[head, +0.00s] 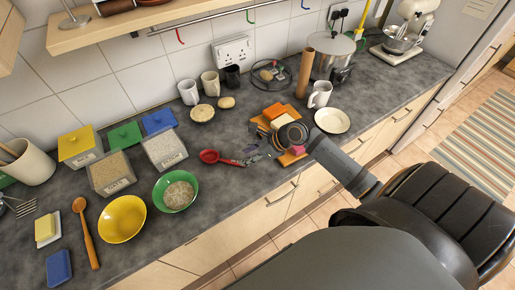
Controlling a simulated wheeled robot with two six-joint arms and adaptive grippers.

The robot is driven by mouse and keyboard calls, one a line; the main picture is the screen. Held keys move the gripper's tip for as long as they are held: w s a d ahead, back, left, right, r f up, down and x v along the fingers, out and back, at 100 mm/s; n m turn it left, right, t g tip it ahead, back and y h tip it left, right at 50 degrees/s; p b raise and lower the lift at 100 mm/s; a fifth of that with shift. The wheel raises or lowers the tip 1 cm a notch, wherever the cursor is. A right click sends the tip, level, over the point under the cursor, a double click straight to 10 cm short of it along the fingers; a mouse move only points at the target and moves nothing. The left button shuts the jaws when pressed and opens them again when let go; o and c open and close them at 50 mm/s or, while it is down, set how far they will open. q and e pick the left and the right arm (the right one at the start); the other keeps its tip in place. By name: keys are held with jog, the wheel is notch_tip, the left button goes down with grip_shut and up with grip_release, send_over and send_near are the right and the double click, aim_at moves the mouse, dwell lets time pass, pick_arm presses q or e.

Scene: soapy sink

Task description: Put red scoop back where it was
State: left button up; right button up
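The red scoop (209,156) is on or just above the grey counter, right of the green bowl, with its handle pointing right. My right gripper (246,157) reaches in from the right, its fingertips at the end of the scoop's handle. The fingers are small and blend with the counter, so I cannot tell whether they are closed on the handle. A rail on the wall carries a red hook (180,37), a green hook (250,17) and a blue hook (304,5); nothing is seen hanging from them. My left gripper is out of view.
A green bowl (180,188) and yellow bowl (122,219) stand left of the scoop. Bins with grain (112,172) are behind them. Mugs (210,83) stand near the wall. An orange board (285,155) lies partly under my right arm. Some counter before the scoop is clear.

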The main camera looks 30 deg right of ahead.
jog(key=p+v, duration=0.2)
jog(key=v, duration=0.4)
jog(key=shift+r, duration=0.25)
jog(key=shift+s+d, duration=0.15)
jog(key=shift+d, duration=0.05)
